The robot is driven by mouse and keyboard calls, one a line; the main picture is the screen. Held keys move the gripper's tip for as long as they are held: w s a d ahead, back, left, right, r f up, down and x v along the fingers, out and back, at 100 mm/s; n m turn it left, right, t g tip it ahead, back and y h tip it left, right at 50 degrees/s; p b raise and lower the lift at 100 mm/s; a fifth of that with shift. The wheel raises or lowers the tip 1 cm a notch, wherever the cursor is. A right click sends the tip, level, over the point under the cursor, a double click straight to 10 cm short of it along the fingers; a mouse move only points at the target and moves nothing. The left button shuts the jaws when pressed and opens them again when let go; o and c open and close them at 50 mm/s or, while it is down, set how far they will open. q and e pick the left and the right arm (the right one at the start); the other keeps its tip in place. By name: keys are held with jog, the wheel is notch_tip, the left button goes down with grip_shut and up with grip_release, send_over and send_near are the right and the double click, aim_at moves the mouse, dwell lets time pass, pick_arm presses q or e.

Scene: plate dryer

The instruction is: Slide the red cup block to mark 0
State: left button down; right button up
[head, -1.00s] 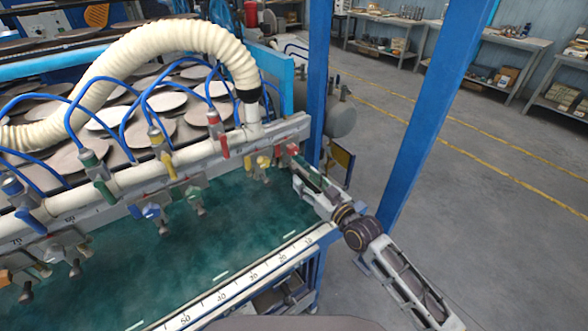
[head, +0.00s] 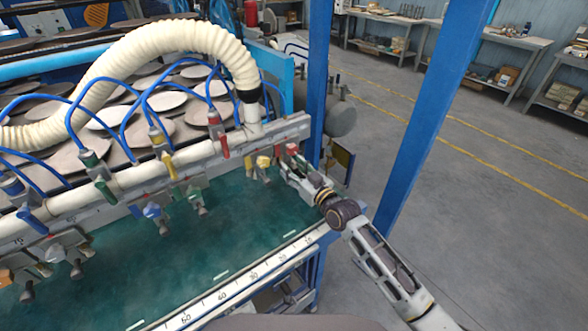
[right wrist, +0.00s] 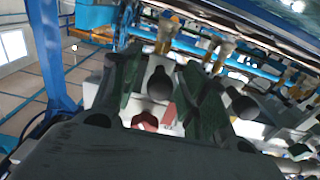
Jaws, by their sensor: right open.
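The red cup block (head: 292,149) sits near the right end of the grey rail, partly hidden by my right gripper. My right gripper (head: 288,167) reaches in from the right, at the rail beside the red block. In the right wrist view, the open fingers (right wrist: 160,88) stand on either side of a dark round cup, and a piece of red (right wrist: 145,121) shows low between them. I cannot tell whether the fingers touch the block. Mark 0 cannot be made out. My left gripper is not in view.
A yellow cup block (head: 262,164) hangs just left of the red one. Green (head: 196,196) and blue (head: 152,211) blocks follow along the rail. A numbered front edge (head: 236,287) borders the green bed (head: 130,268). A blue post (head: 425,110) stands right of my arm.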

grip_shut()
dwell(0.4)
